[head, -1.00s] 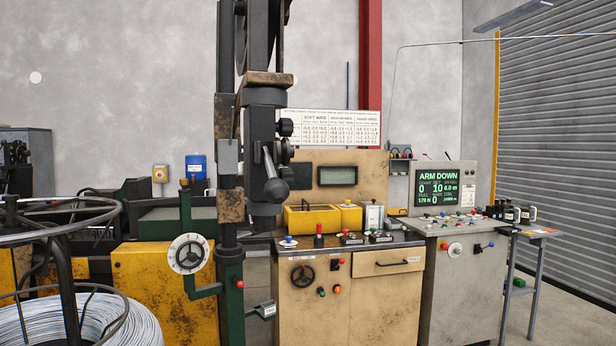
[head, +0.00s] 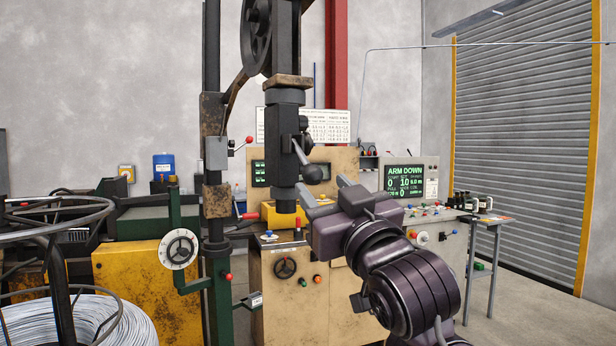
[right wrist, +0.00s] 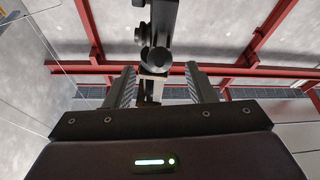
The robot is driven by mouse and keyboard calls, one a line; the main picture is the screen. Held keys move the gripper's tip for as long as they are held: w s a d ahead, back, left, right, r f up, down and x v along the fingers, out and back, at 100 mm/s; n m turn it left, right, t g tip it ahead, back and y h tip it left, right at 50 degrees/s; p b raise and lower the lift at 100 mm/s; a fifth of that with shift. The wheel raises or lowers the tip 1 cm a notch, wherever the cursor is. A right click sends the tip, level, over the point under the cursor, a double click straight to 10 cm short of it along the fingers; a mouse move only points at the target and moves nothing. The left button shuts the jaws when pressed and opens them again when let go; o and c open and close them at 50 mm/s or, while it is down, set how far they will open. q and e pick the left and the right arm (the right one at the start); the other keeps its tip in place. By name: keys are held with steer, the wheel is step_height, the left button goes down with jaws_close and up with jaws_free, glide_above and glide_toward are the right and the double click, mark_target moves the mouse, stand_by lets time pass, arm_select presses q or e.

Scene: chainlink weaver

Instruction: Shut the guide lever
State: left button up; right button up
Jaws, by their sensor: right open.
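Which part that is, I cannot tell for sure. My left gripper is not in view.
A beige cabinet (head: 340,290) and a grey console with a screen reading ARM DOWN (head: 405,178) stand behind my right arm. The floor at the right is mostly clear.

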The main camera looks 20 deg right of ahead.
mark_target(307, 162)
steer(key=shift+a+r, duration=0.1)
steer(key=shift+r, duration=0.3)
steer(key=p+x, duration=0.2)
steer(key=x, duration=0.4)
steer(key=shift+w, duration=0.25)
steer(key=shift+w+r, duration=0.1)
steer(key=shift+w, duration=0.35)
jaws_close()
